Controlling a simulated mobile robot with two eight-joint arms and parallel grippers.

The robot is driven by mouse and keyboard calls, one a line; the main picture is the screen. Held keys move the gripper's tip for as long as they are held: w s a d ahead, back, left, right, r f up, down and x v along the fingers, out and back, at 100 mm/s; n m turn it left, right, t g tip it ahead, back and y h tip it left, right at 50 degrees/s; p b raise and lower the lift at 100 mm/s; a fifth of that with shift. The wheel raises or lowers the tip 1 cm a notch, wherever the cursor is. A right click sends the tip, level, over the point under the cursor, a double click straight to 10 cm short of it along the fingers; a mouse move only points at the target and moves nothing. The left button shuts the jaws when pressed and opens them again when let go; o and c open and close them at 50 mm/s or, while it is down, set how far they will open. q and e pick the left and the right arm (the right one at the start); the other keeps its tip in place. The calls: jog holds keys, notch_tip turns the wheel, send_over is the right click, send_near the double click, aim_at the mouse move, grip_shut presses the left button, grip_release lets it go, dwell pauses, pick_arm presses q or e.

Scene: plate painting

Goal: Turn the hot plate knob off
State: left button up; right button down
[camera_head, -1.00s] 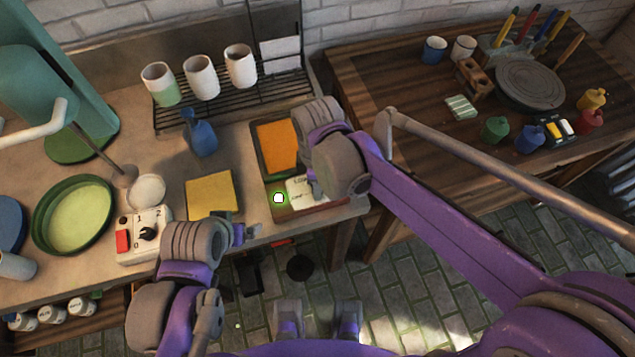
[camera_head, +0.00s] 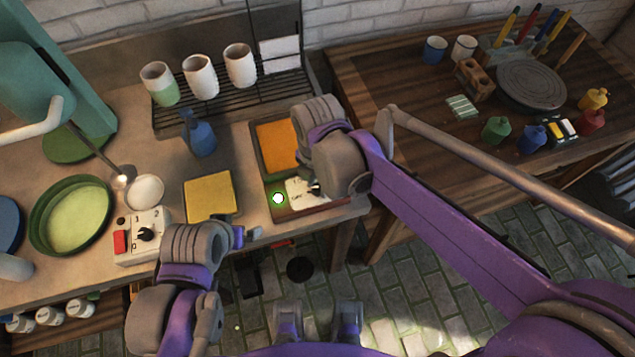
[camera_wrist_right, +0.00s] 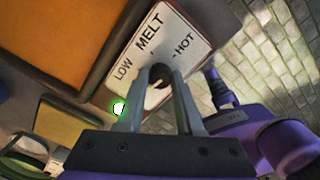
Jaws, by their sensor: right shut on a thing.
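The hot plate (camera_head: 263,178) stands near the front right corner of the grey counter, with an orange slab on its top. Its white dial label (camera_wrist_right: 196,45) reads LOW, MELT and HOT in the right wrist view. A green light (camera_head: 278,198) glows on its front, left of the label. My right gripper (camera_wrist_right: 159,74) is shut on the dark knob (camera_wrist_right: 158,71), at the label's lower edge. The fingers hide much of the knob, so its setting is unclear. My left gripper (camera_head: 246,235) hangs by the counter's front edge, apart from the hot plate; its jaws are unclear.
A yellow tile (camera_head: 209,194) and a blue spray bottle (camera_head: 199,135) stand left of the hot plate. A white control box (camera_head: 143,240) with a black knob stands farther left. A wire rack (camera_head: 280,88) with cups is behind. A wooden table (camera_head: 400,90) is at the right.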

aim_at(318, 187)
pick_arm(q)
jog(key=shift+f, duration=0.1)
pick_arm(e)
jog(key=shift+n, duration=1)
jog(key=c, duration=0.6)
grip_release()
jog(key=shift+o, duration=0.2)
jog(key=shift+r, duration=0.1)
pick_arm(q)
jog(key=shift+w+r+p, duration=0.1)
jog(key=shift+r+p, duration=0.35)
jog(key=shift+r, duration=0.1)
pick_arm(e)
notch_tip(318, 187, up, 11)
jog(key=shift+d, duration=0.1)
